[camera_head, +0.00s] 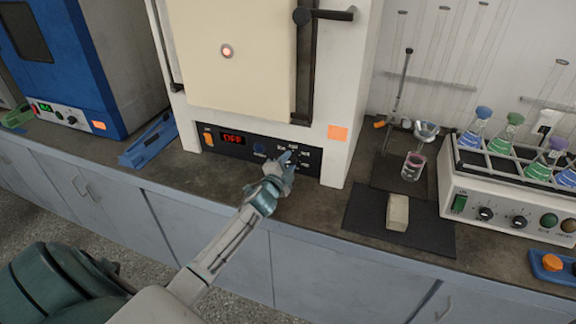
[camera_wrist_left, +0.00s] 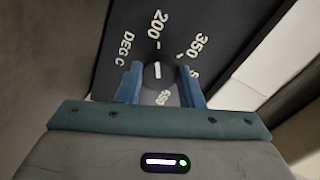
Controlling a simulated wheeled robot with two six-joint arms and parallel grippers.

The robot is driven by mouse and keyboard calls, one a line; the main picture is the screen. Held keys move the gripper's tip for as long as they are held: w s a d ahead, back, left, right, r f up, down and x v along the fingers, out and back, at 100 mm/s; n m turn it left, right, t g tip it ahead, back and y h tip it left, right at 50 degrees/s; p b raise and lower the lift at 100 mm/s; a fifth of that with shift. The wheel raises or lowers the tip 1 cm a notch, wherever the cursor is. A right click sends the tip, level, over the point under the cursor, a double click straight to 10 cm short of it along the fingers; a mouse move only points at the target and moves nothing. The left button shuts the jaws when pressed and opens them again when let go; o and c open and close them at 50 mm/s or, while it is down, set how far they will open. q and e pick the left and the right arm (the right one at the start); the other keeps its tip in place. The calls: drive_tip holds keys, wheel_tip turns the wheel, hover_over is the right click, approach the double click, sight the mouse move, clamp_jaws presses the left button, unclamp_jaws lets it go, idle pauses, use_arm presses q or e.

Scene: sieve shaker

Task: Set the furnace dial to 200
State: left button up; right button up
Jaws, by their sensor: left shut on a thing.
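The furnace (camera_head: 345,110) is a pale cabinet with a black control panel (camera_head: 222,152) low on its front. The red display (camera_head: 233,138) appears to read OFF. My left gripper (camera_head: 287,160) is at the panel's right part, its fingers on either side of the dial. In the left wrist view, the fingers (camera_wrist_left: 160,82) are shut on the dark round dial (camera_wrist_left: 157,72). The dial's white mark lines up with the tick below the 200 label (camera_wrist_left: 158,22). The labels 350 and DEG C are readable beside it; others are partly hidden. My right gripper is not in view.
A blue tray (camera_head: 147,142) lies left of the furnace. A dark mat (camera_head: 430,234) with a pale block (camera_head: 397,212) and a flask shaker (camera_head: 470,190) stand to the right.

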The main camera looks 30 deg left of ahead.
use_arm(q)
drive_tip(key=shift+f, duration=0.1)
idle(0.4)
drive_tip(key=o, duration=1)
drive_tip(key=b+v, duration=0.2)
drive_tip(key=v, duration=0.8)
drive_tip(key=shift+f+b, duration=0.1)
drive_tip(key=shift+b, duration=0.2)
drive_tip(key=shift+s+d, duration=0.1)
drive_tip(key=shift+s, duration=0.35)
